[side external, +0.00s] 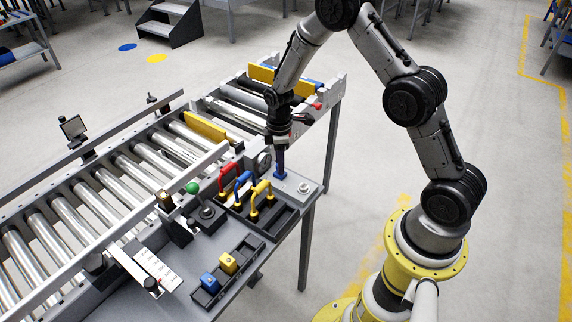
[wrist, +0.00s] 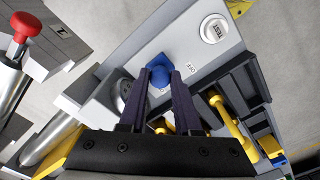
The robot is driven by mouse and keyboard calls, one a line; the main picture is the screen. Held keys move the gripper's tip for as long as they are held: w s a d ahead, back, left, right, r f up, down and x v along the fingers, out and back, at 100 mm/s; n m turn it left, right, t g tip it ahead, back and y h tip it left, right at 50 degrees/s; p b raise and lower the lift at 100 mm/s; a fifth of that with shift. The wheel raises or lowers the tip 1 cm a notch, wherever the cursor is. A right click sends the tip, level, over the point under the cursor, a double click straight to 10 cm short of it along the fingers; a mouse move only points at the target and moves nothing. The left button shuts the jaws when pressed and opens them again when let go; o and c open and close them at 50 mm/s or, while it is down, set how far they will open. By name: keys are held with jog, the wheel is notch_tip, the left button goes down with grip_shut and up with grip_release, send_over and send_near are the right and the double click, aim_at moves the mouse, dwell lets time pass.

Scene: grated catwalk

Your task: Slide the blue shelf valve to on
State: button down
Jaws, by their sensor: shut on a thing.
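The blue shelf valve (wrist: 158,68) sits on a light grey panel (wrist: 203,58) in the wrist view. It shows a blue base and a rounded blue knob. My gripper (wrist: 161,88) is shut on the knob, with one dark finger on each side. In the side external view, my gripper (side external: 279,160) points down onto the blue valve (side external: 280,174) at the bench's far right corner. A small label beside the valve seems to read OFF. The fingers partly hide the knob.
A white TEST button (wrist: 213,29) is on the same panel. Red (side external: 229,180), blue (side external: 243,187) and yellow (side external: 262,198) handles stand close by, left of my gripper. A roller conveyor (side external: 105,200) runs behind. A red knob (wrist: 26,26) stands at the wrist view's left.

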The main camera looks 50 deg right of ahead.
jog(key=shift+w, duration=0.6)
jog(key=c, duration=0.6)
grip_release()
jog(key=shift+r, duration=0.1)
notch_tip(320, 180, up, 14)
